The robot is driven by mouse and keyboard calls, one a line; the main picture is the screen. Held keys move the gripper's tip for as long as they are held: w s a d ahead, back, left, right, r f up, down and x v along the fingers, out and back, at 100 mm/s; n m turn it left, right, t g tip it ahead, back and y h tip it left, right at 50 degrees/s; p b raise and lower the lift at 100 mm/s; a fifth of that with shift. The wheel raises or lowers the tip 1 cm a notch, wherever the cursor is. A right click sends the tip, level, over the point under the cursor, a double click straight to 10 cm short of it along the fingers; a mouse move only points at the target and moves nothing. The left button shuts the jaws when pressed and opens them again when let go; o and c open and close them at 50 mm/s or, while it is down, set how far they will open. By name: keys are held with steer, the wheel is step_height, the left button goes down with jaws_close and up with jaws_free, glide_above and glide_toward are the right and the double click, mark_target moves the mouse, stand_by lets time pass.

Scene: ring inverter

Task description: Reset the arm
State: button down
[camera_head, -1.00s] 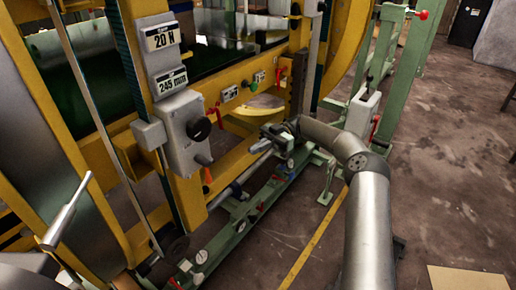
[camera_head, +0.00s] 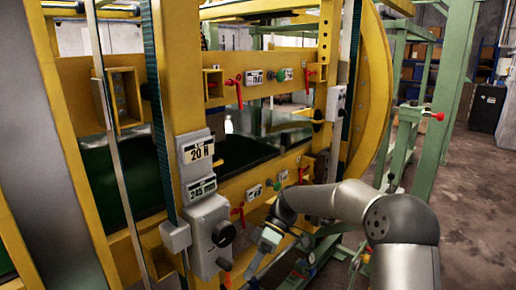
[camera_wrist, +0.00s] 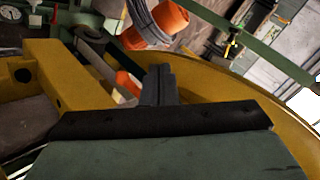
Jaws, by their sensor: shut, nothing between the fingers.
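My arm (camera_head: 405,225) reaches in from the lower right and bends left toward the yellow frame of the ring inverter (camera_head: 170,110). My gripper (camera_wrist: 158,86) shows in the wrist view with its dark fingers together and nothing between them. In the head view the end of my arm is low in front of the frame, right of the grey control box (camera_head: 208,235); the fingertips are hard to make out there. In the wrist view a curved yellow ring part (camera_wrist: 235,95) passes behind the fingers.
Red-handled valves (camera_head: 238,210) sit on the yellow beams close to my arm. Displays reading 20 N (camera_head: 199,152) and 245 mm (camera_head: 201,189) are on the post. Green stands (camera_head: 440,110) rise at the right. Orange cylindrical parts (camera_wrist: 165,22) show in the wrist view. Open floor lies right.

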steer(key=s+d+r+m+t+h+p, duration=0.3)
steer(key=s+d+m, duration=0.4)
steer(key=s, duration=0.4)
steer(key=s+d+r+m+t+h+p, duration=0.3)
steer(key=s+d+m, duration=0.5)
steer(key=s, duration=0.4)
steer(key=shift+s+d+r+m+t+h+p, duration=0.2)
steer(key=shift+r+m+t+h+p, duration=0.15)
steer(key=shift+r+t+p, duration=0.7)
steer(key=shift+f, duration=0.25)
